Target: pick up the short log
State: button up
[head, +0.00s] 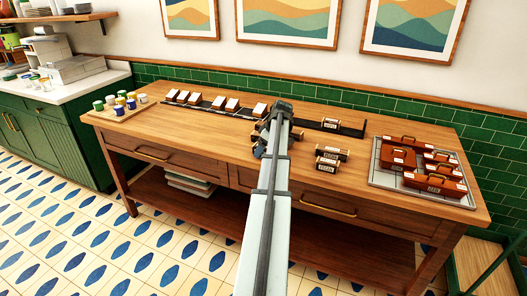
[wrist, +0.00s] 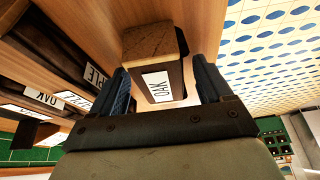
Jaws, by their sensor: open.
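In the wrist view a short block-like log (wrist: 153,43) with a white "OAK" label stands between the two dark blue fingers of my gripper (wrist: 160,70). The gripper is open, one finger on each side of the log; I cannot tell whether either finger touches it. In the head view my gripper (head: 260,149) is low over the table's middle, largely hidden by my arm, and the log between its fingers cannot be made out there. Other labelled logs lie to the right, one nearer (head: 325,164) and one just behind it (head: 331,151).
A dark rack (head: 350,128) along the table's back holds several labelled pieces. A grey tray (head: 383,182) with brown carriers is at the right. A wooden board (head: 100,117) with small pots is at the left. The table (head: 190,135) is clear left of my gripper.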

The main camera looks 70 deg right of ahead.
jog(key=c, duration=1.1)
